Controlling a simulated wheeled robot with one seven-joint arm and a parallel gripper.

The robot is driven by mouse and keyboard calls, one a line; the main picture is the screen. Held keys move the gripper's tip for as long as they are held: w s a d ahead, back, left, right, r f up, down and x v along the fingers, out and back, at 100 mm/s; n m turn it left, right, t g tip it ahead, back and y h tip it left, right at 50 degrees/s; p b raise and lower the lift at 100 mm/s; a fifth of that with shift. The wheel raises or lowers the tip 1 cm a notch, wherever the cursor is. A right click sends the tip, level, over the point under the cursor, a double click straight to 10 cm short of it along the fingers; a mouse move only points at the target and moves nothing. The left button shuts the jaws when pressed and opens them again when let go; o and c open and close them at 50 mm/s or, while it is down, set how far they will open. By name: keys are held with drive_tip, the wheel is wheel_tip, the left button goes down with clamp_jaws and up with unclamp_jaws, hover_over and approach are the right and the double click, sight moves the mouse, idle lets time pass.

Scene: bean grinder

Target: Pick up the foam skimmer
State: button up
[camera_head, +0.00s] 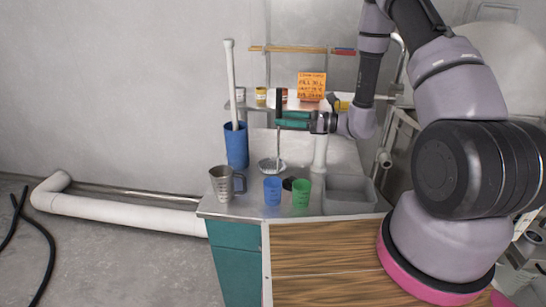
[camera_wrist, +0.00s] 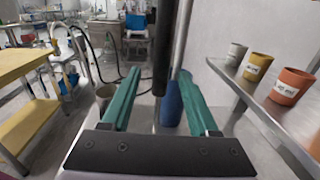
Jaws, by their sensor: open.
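The foam skimmer (camera_head: 272,167) is upright on the grey counter in the head view, its round metal head low and its thin handle rising. My gripper (camera_head: 279,119) is at the upper part of the handle, with its teal fingers level and apart. In the wrist view, a dark upright bar that looks like the skimmer's handle (camera_wrist: 162,50) stands between the two open fingers of my gripper (camera_wrist: 159,72). Gaps show on both sides of it. The skimmer's head is hidden in the wrist view.
A tall blue container (camera_head: 237,148) with a white stick stands left of the skimmer. A metal pitcher (camera_head: 222,184), a blue cup (camera_head: 272,192) and a green cup (camera_head: 301,194) stand in front. A sink (camera_head: 348,190) lies right. A shelf (camera_wrist: 262,105) with small pots is close on the right.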

drive_tip(key=x, duration=0.5)
drive_tip(key=shift+w+a, duration=0.1)
drive_tip(key=shift+a, duration=0.1)
drive_tip(key=shift+r, duration=0.1)
clamp_jaws()
